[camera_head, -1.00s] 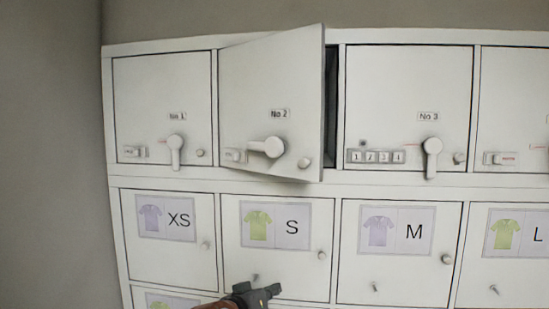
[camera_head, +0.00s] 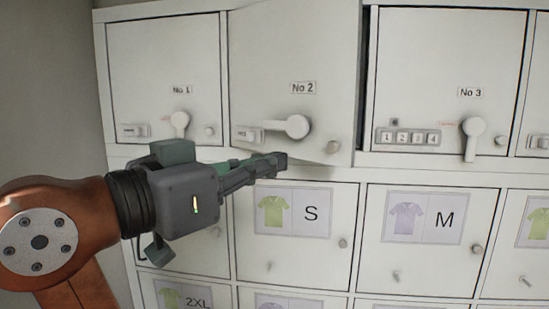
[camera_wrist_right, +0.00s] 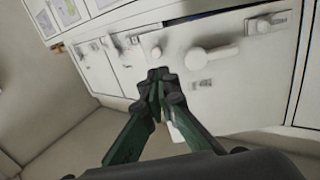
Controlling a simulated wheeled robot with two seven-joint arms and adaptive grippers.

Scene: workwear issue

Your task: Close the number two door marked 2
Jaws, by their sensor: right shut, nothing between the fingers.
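The white door marked No 2 (camera_head: 300,55) in the top row stands ajar. Its right edge is swung outward, with a dark gap beside it. Its round lever handle (camera_head: 297,126) lies sideways, pointing left, and a small knob (camera_head: 333,147) sits near its lower right corner. My right gripper (camera_head: 277,162) is shut and empty, by the door's lower edge, below the handle. In the right wrist view its fingertips (camera_wrist_right: 160,80) are together in front of the door (camera_wrist_right: 240,95); contact cannot be told. My left gripper is not in view.
Door No 1 (camera_head: 162,65) and door No 3 (camera_head: 450,60) flank it, both closed. Door No 3 has a lever pointing down and a digit lock (camera_head: 407,137). Below are closed size-labelled doors, such as S (camera_head: 292,250) and M (camera_head: 415,260), with protruding knobs.

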